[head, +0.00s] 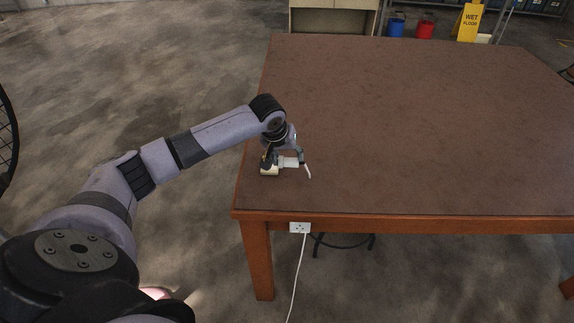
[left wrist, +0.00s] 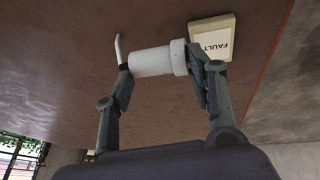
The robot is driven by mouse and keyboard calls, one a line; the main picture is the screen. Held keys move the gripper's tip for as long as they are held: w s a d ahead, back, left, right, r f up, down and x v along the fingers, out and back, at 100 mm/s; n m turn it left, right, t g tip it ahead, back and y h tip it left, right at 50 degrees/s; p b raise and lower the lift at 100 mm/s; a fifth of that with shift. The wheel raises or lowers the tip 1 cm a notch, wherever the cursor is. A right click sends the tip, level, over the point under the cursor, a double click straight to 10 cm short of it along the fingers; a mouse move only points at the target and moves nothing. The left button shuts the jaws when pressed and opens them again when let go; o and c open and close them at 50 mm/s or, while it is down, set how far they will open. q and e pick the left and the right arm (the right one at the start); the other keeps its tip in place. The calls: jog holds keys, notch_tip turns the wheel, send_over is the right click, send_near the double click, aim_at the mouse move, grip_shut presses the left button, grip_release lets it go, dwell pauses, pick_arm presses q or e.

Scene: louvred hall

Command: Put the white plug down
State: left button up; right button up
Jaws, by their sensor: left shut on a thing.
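The white plug (head: 291,162) is between the fingers of my left gripper (head: 284,158), over the near left part of the brown table (head: 420,130). In the left wrist view, the plug (left wrist: 150,62) is a white cylinder with a bent white cord stub at its left end. The left gripper (left wrist: 160,68) is shut on it, one finger at each end. I cannot tell whether the plug touches the tabletop. My right gripper is not in view.
A cream block (head: 269,170), marked FAULT in the left wrist view (left wrist: 212,38), lies close beside the plug. A white socket (head: 300,228) with a hanging cord is on the table's front edge. The rest of the tabletop is clear. Blue and red buckets stand behind.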

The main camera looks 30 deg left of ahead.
aim_at(286, 162)
pick_arm(q)
jog(key=shift+f, duration=2)
jog(key=shift+f, duration=0.15)
jog(key=o, duration=1.1)
jog(key=shift+o, duration=0.2)
jog(key=shift+s+r, duration=0.1)
jog(key=shift+r, duration=0.45)
jog(key=v, duration=1.1)
jog(key=shift+s, duration=0.1)
